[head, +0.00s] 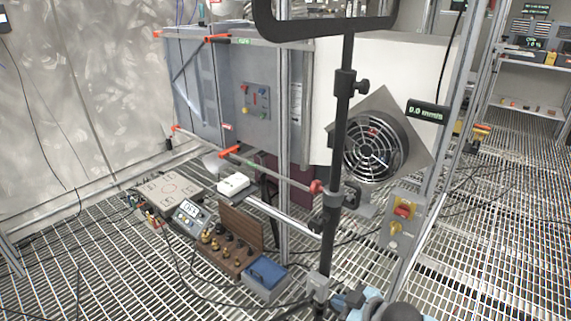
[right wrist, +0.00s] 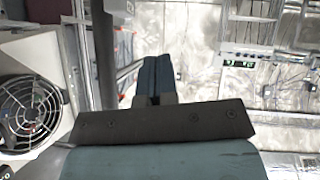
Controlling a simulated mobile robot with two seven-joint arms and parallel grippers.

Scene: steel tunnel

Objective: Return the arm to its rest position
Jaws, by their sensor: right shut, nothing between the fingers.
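My right gripper (right wrist: 157,62) shows in the right wrist view with its two dark blue fingers side by side and shut, and nothing is between them. In the head view, blue and grey parts of my right arm show at the bottom edge, right of the foot of a black pole (head: 341,130). My left gripper is in neither view.
A round fan (head: 372,148) on a white duct stands right of the pole; it also shows in the right wrist view (right wrist: 28,110). A wooden weight rack (head: 226,240), a blue box (head: 265,276) and a switch box (head: 401,220) are nearby. Cables cross the grating floor (head: 90,255).

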